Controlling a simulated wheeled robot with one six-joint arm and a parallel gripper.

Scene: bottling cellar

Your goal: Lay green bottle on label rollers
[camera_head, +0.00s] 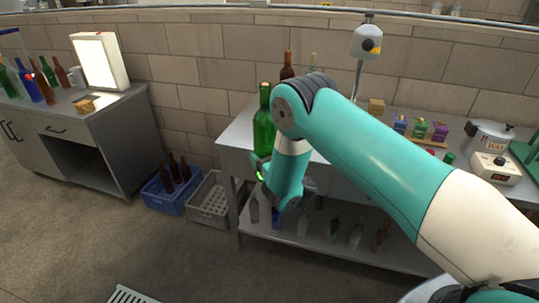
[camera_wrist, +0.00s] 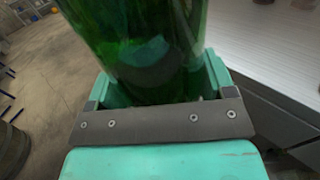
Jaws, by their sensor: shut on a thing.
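The green bottle (camera_head: 264,122) stands about upright in my gripper, at the left end of the metal table in the head view. My gripper (camera_head: 262,167) is shut around its lower part. In the wrist view the green glass (camera_wrist: 140,45) fills the space between the teal fingers of my gripper (camera_wrist: 160,90). The bottle's base is hidden by the gripper. I cannot make out the label rollers; my arm covers much of the table.
The metal table (camera_head: 236,135) carries a brown bottle (camera_head: 287,68), small boxes (camera_head: 420,128) and a wax pot (camera_head: 490,135). Bottles stand on its lower shelf (camera_head: 310,232). A blue crate (camera_head: 165,205) and a grey crate (camera_head: 205,212) sit on the floor left of it. Open floor lies in front.

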